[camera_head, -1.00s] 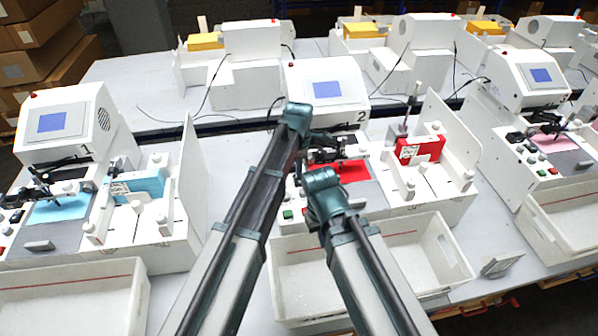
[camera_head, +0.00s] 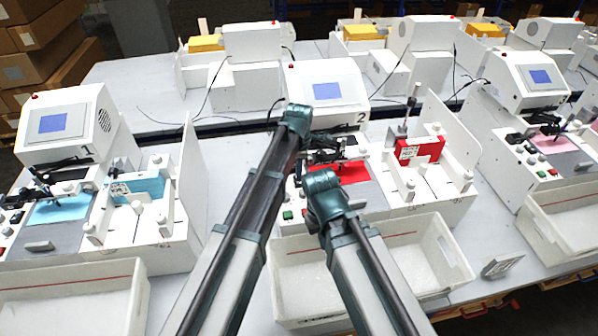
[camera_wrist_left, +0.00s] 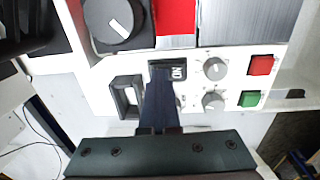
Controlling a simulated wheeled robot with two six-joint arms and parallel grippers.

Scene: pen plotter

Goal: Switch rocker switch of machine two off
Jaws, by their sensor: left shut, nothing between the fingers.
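Machine two (camera_head: 299,80) is the white plotter with a blue screen and the number 2, in the middle of the head view. Its rocker switch (camera_wrist_left: 180,72) shows in the left wrist view as a black part with the letters ON readable upside down. My left gripper (camera_wrist_left: 160,84) is shut and empty. Its dark fingers reach over the front panel and overlap part of the switch; I cannot tell whether they touch it. In the head view my arms hide the switch. My right gripper is not visible; only its arm shows.
Next to the switch are a black handle-like frame (camera_wrist_left: 127,97), two grey knobs (camera_wrist_left: 214,69), a red button (camera_wrist_left: 260,65), a green button (camera_wrist_left: 250,99) and a large black dial (camera_wrist_left: 114,20). A white bin (camera_head: 290,290) stands in front. Machine one (camera_head: 65,125) is at the left.

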